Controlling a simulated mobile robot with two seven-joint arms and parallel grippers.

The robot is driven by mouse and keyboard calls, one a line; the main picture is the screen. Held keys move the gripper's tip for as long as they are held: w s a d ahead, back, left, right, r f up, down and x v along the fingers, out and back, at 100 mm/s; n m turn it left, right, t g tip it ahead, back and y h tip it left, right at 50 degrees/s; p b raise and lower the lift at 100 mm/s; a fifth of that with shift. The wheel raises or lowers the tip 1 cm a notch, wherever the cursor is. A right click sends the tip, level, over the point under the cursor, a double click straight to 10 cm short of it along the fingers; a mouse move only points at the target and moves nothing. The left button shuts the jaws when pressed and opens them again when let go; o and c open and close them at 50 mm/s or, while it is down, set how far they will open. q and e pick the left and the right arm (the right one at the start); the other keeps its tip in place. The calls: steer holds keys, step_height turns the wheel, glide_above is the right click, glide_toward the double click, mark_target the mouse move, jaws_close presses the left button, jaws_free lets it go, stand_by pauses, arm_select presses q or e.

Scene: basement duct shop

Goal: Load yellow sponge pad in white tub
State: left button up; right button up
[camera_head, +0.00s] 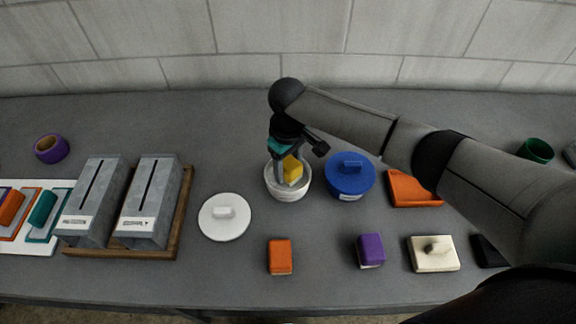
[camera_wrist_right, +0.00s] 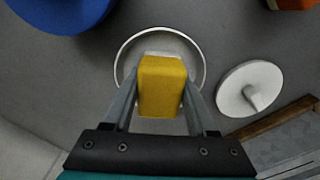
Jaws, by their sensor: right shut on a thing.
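The yellow sponge pad (camera_head: 292,168) is held between the fingers of my right gripper (camera_head: 287,172), which is shut on it. In the right wrist view the pad (camera_wrist_right: 161,84) sits between the two fingers, over the opening of the white tub (camera_wrist_right: 203,62). In the head view the white tub (camera_head: 288,192) stands mid-table, with the pad at or just above its rim; how deep it sits I cannot tell. A white lid (camera_head: 224,226) with a knob lies on the table left of the tub. My left gripper is not in view.
A blue lidded tub (camera_head: 349,177) stands close to the right of the white tub. An orange sponge (camera_head: 279,257) and a purple sponge (camera_head: 370,250) lie in front. Grey metal boxes (camera_head: 147,203) stand in a wooden tray at left. The table behind the tubs is clear.

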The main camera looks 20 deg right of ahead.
mark_target(287, 161)
steer(key=shift+s+f+p, duration=0.1)
steer(key=shift+f+p, duration=0.05)
steer(key=shift+p, duration=0.15)
stand_by(1.2)
step_height(287, 161, up, 7)
steer(key=p, duration=0.8)
steer(key=shift+p, duration=0.3)
stand_by(0.5)
steer(key=shift+w+b, duration=0.2)
steer(key=shift+b, duration=0.35)
steer(key=r+m+b, duration=0.1)
steer(key=b, duration=0.2)
steer(key=s+r+m+b, duration=0.1)
steer(key=b, duration=0.2)
steer(key=r+m+b, duration=0.1)
steer(key=b, duration=0.2)
steer(key=shift+s+r, duration=0.1)
steer(key=shift+s, duration=0.15)
steer(key=s+d+m+b, duration=0.2)
steer(key=s+b, duration=0.7)
steer(key=shift+d+r+m, duration=0.25)
steer(key=shift+d+m, duration=0.05)
steer(key=shift+d, duration=0.05)
